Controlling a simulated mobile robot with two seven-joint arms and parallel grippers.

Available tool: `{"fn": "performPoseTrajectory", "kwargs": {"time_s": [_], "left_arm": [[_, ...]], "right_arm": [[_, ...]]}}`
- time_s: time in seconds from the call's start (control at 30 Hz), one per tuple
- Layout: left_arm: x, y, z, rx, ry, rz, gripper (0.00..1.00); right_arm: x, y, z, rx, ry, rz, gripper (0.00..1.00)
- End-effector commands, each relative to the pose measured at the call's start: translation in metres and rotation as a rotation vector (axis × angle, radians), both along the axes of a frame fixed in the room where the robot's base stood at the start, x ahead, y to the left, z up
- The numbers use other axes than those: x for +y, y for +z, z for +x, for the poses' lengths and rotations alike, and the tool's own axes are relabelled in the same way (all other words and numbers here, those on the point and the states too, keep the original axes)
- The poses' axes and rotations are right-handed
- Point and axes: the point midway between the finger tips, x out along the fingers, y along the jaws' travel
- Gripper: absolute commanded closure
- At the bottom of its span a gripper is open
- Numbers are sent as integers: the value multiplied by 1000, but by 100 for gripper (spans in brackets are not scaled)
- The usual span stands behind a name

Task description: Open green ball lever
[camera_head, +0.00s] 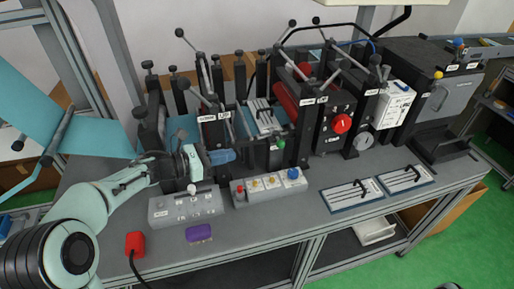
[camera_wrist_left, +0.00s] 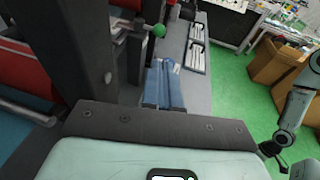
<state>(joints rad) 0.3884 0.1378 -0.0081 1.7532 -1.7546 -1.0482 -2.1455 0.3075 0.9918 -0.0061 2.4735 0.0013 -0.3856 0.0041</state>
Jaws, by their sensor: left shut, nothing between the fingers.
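The green ball (camera_head: 280,144) sits on the end of a lever at the front of the machine, near its middle. It also shows in the left wrist view (camera_wrist_left: 159,31), top centre, on a short dark stem. My left gripper (camera_head: 229,156) has blue fingers, held together and empty, pointing right toward the green ball with a gap between. The fingers also show in the left wrist view (camera_wrist_left: 165,84), below the ball in the picture. Part of my right arm (camera_wrist_left: 300,100) shows at the right edge of that view; its finger state is unclear.
A grey button box (camera_head: 186,208) and a second box with coloured buttons (camera_head: 268,186) stand below the gripper. A dark upright post (camera_wrist_left: 85,50) is close on the left in the wrist view. A red knob (camera_head: 342,123) is farther right. Bench front is partly clear.

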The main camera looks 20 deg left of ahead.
Motion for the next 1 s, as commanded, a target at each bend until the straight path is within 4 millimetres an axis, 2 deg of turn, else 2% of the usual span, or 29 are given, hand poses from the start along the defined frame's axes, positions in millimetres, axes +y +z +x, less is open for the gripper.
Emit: {"fn": "performPoseTrajectory", "kwargs": {"time_s": [0.17,0.6,0.8,1.0], "left_arm": [[-18,-3,16,1,-5,-3,100],[-79,-18,79,-1,-3,-2,100],[-92,-23,93,-1,-1,-2,100],[-95,-26,96,-1,0,-1,100]], "right_arm": [[0,7,3,-4,0,0,57],[0,35,19,-22,0,0,57],[0,43,24,-27,0,1,57],[0,43,24,-28,0,0,57]]}}
